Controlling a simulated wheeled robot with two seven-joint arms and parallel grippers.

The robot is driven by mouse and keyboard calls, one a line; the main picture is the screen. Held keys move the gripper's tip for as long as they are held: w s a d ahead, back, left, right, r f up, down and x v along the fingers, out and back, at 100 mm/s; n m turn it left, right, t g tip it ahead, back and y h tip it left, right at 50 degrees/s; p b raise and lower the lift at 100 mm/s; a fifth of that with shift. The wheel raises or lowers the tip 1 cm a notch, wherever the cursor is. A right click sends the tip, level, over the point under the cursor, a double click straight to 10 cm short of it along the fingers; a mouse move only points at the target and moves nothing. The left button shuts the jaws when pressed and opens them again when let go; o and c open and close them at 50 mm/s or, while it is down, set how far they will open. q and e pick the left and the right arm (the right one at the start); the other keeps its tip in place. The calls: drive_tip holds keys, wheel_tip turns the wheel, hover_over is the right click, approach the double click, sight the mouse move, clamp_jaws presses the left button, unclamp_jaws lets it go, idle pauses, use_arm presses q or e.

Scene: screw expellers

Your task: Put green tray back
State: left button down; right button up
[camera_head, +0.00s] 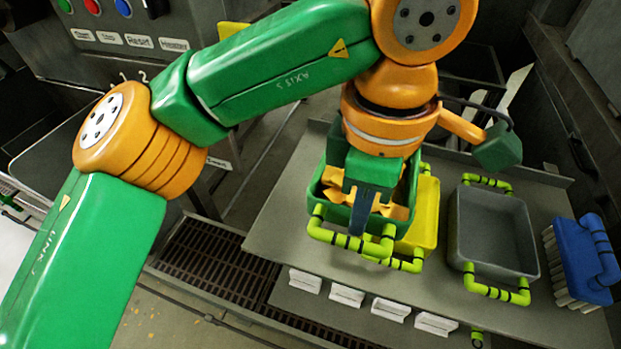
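The green tray (337,215) sits at the left part of the grey metal table, with a yellow-green handle at its front. Orange-yellow shapes show inside it; I cannot tell whether they are contents. My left gripper (361,217) points down at the tray, and its dark fingers reach the front wall near the handle. The gripper body hides much of the tray's inside. I cannot see whether the fingers are closed on the tray or handle. My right gripper is out of view.
A yellow tray (427,213) stands close against the green tray's right side. A grey tray (493,229) with yellow-green handles and a blue brush (580,255) are farther right on the table (290,215). White blocks line the front edge. A control panel stands at upper left.

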sight(323, 196)
use_arm(q)
drive_tip(key=w+a, duration=0.1)
drive_tip(key=w+a+f+p, duration=0.1)
drive_tip(key=w+a, duration=0.1)
drive_tip(key=a, duration=0.1)
drive_tip(key=shift+w+f+p, duration=0.4)
drive_tip(key=w+a+f, duration=0.1)
drive_tip(key=f, duration=0.1)
drive_tip(key=w+a+f+p, duration=0.1)
drive_tip(key=f, duration=0.1)
drive_tip(key=w+a+f, duration=0.1)
drive_tip(key=w+f, duration=0.1)
drive_tip(key=shift+a+f+p, duration=0.15)
drive_tip(key=shift+f+p, duration=0.1)
drive_tip(key=shift+p, duration=0.05)
wheel_tip(323, 196, down, 2)
drive_tip(key=shift+s+f+p, duration=0.1)
drive_tip(key=shift+f+p, duration=0.15)
drive_tip(key=shift+p, duration=0.7)
drive_tip(key=shift+f+b, duration=0.45)
drive_tip(key=c, duration=1)
unclamp_jaws()
drive_tip(key=shift+c, duration=0.2)
